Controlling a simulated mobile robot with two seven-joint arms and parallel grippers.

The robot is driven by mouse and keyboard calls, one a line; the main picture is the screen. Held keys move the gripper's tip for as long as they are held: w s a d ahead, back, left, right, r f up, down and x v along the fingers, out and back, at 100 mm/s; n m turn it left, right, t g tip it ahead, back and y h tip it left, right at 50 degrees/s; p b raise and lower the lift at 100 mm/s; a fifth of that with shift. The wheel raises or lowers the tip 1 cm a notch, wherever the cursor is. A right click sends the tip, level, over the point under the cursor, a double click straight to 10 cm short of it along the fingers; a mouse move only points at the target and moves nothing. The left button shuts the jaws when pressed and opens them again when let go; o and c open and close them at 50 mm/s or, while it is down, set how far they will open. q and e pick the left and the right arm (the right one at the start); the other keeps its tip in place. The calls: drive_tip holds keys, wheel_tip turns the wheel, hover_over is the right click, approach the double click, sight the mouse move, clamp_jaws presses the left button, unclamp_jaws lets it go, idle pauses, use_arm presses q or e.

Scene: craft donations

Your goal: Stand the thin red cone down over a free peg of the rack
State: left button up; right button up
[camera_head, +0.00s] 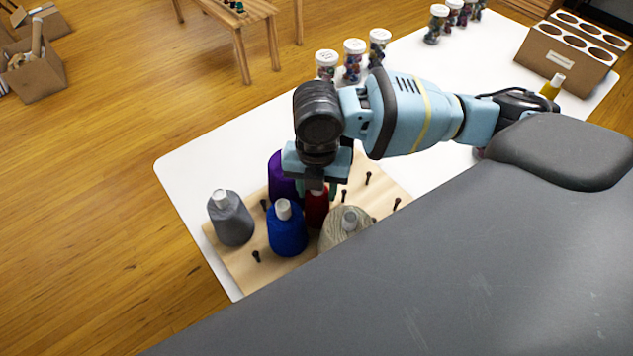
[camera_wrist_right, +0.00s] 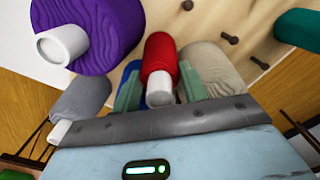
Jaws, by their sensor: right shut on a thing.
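The thin red cone (camera_head: 316,207) is held between the green fingers of my right gripper (camera_head: 317,190), over the wooden peg rack (camera_head: 232,263). In the wrist view the red cone (camera_wrist_right: 160,58) shows its pale tip towards the camera, between the two fingers (camera_wrist_right: 160,88). The arm hides its top in the head view, and its base is hidden too. I cannot tell whether it touches the rack or a peg. Bare dark pegs show at the front left (camera_head: 256,256), at the right (camera_head: 397,203) and behind (camera_head: 368,178). My left gripper is not in view.
Close around the red cone stand a purple cone (camera_head: 281,176), a blue cone (camera_head: 287,236) and a beige cone (camera_head: 343,229). A grey cone (camera_head: 231,219) stands at the rack's left. A dark green thing (camera_wrist_right: 298,29) shows at the wrist view's right. Jars (camera_head: 354,62) stand farther back.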

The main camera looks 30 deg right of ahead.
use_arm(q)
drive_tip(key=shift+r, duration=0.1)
use_arm(e)
drive_tip(key=shift+f, duration=0.2)
idle(0.4)
drive_tip(key=o, duration=1.3)
wheel_tip(320, 180, up, 7)
drive_tip(key=shift+f+p, duration=0.1)
drive_tip(key=shift+p, duration=0.45)
drive_tip(key=shift+r, duration=0.45)
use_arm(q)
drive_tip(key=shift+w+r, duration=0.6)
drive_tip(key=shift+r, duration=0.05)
